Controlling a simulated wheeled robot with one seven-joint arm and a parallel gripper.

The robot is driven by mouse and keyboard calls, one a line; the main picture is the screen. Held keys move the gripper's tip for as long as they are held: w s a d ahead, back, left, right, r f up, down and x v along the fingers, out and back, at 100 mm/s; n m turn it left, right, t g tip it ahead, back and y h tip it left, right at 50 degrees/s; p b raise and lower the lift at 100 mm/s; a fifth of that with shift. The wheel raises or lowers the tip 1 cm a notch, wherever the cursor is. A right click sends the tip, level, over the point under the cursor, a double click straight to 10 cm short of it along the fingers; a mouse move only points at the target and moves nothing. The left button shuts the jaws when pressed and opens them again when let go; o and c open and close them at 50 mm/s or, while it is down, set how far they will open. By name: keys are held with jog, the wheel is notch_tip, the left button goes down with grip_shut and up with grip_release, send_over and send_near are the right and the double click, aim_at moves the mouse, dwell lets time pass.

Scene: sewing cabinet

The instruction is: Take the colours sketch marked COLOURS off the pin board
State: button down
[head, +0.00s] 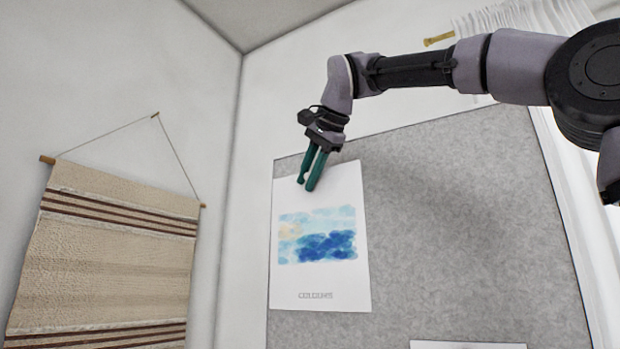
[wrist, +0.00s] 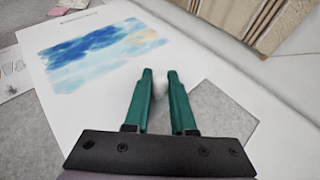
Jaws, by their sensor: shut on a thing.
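The colours sketch (head: 318,246) is a white sheet with blue and pale yellow washes and small lettering, which reads COLOURS, near its bottom. It lies against the grey pin board (head: 450,210) at the board's upper left. My gripper (head: 305,185) is at the sheet's upper part, above the painted area. In the wrist view the sketch (wrist: 95,55) lies beyond and left of the fingers. The green fingers (wrist: 160,75) are slightly apart, shut on a small whitish rounded thing that looks like a pin. The fingers partly hide it.
A woven striped hanging (head: 105,255) hangs by a cord on the left wall. Another white sheet (head: 465,345) shows at the board's lower edge of view. A pale curtain (head: 530,20) and a brass-coloured rod end (head: 438,39) are at upper right.

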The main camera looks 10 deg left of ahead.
jog(key=s+a, duration=0.4)
jog(key=s, duration=0.5)
dwell(0.4)
jog(key=shift+s, duration=0.1)
